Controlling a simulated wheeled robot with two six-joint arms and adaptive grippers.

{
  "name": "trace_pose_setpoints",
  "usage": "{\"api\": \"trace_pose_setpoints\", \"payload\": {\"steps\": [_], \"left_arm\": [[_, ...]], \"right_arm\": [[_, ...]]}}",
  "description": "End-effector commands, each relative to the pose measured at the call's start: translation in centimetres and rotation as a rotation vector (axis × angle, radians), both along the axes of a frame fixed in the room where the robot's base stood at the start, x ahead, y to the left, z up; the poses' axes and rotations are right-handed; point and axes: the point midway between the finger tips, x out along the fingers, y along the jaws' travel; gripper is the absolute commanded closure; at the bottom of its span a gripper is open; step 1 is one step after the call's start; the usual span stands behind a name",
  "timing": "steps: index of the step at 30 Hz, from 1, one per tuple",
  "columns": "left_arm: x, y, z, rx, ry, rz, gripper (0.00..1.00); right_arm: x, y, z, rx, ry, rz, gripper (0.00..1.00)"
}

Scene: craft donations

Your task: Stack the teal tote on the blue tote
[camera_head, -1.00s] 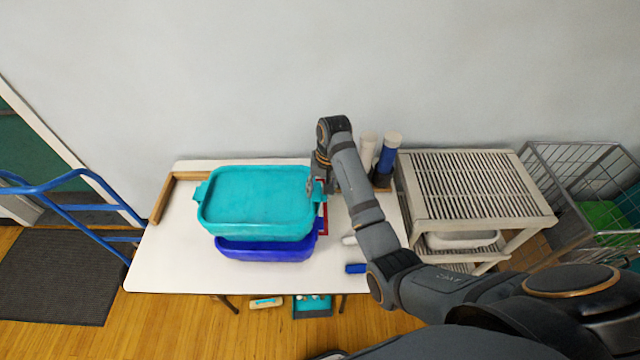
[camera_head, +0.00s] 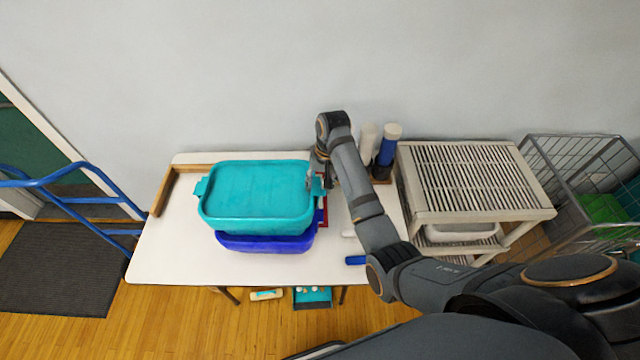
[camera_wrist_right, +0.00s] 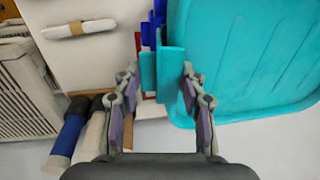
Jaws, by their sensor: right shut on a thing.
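The teal tote (camera_head: 256,190) is over the blue tote (camera_head: 266,243), which stands on the white table. The teal tote hides most of the blue one; the blue front wall and right end show. Whether the two touch, I cannot tell. My right gripper (camera_head: 317,181) is shut on the teal tote's right end handle. In the right wrist view, the teal handle (camera_wrist_right: 170,72) lies between the fingers of my right gripper (camera_wrist_right: 160,85), and the blue tote (camera_wrist_right: 150,30) shows beside it. My left gripper is not in view.
Bottles (camera_head: 388,146) stand at the table's back right, close to my right arm. A slatted shelf (camera_head: 470,185) and wire cart (camera_head: 585,165) are to the right. A wooden strip (camera_head: 163,190) lies on the table's left. The white table (camera_head: 170,250) is bare at front left.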

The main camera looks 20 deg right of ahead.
Motion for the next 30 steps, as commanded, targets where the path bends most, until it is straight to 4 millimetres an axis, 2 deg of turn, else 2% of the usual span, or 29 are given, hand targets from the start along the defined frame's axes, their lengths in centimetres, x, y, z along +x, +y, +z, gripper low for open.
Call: {"api": "trace_pose_setpoints", "payload": {"steps": [23, 24, 29, 30], "left_arm": [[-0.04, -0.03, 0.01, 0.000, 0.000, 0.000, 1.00], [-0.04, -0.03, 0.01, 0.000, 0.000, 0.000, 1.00], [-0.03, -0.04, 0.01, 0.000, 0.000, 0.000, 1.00], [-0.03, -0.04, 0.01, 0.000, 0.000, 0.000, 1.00]], "right_arm": [[0.04, 0.11, -0.35, 0.001, -0.003, 0.001, 1.00], [0.04, 0.11, -0.34, 0.001, -0.003, 0.001, 0.55], [0.01, 0.09, -0.37, 0.001, -0.001, 0.000, 0.33], [0.01, 0.10, -0.38, 0.001, -0.001, 0.000, 0.32]]}}
